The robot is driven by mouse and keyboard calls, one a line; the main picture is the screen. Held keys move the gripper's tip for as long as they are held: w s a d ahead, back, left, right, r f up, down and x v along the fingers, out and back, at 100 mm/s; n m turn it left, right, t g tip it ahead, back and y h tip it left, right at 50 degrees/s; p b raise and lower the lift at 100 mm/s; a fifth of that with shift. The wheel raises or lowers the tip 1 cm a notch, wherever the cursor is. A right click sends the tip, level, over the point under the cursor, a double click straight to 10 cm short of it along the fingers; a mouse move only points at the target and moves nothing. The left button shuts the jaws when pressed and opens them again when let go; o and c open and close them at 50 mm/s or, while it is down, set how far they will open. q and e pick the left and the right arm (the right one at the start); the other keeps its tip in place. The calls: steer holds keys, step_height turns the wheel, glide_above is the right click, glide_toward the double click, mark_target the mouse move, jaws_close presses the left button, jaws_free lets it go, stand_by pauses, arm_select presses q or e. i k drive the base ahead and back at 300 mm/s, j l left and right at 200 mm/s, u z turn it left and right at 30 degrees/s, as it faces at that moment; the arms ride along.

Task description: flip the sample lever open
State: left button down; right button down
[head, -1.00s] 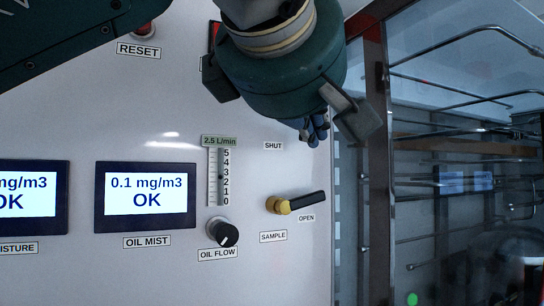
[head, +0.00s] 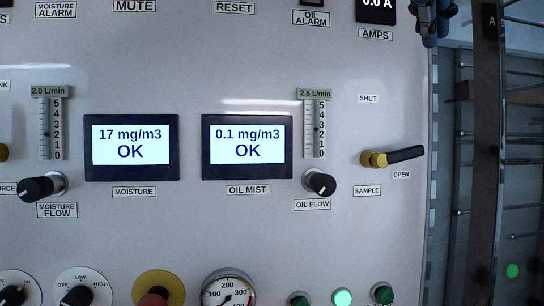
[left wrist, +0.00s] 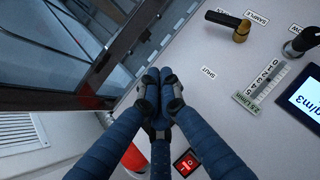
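The sample lever (head: 405,154) has a yellow hub and a black handle. The handle points right and slightly up, its end just above the OPEN label (head: 401,174). The SHUT label (head: 368,98) is above the hub. The lever also shows at the top of the left wrist view (left wrist: 228,22). My left gripper (head: 436,22) is at the top right of the head view, above the lever and apart from it. In the left wrist view its blue fingers (left wrist: 160,92) are together, with nothing seen between them. My right gripper is not in view.
The oil flow knob (head: 320,183) and its flow gauge (head: 316,128) are left of the lever. Two displays read OK, with the oil mist display (head: 247,146) nearer. A dark-framed glass enclosure (head: 490,150) stands right of the panel edge. The panel face around the lever is clear.

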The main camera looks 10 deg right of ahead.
mark_target(380, 161)
steer(key=k, duration=1.5)
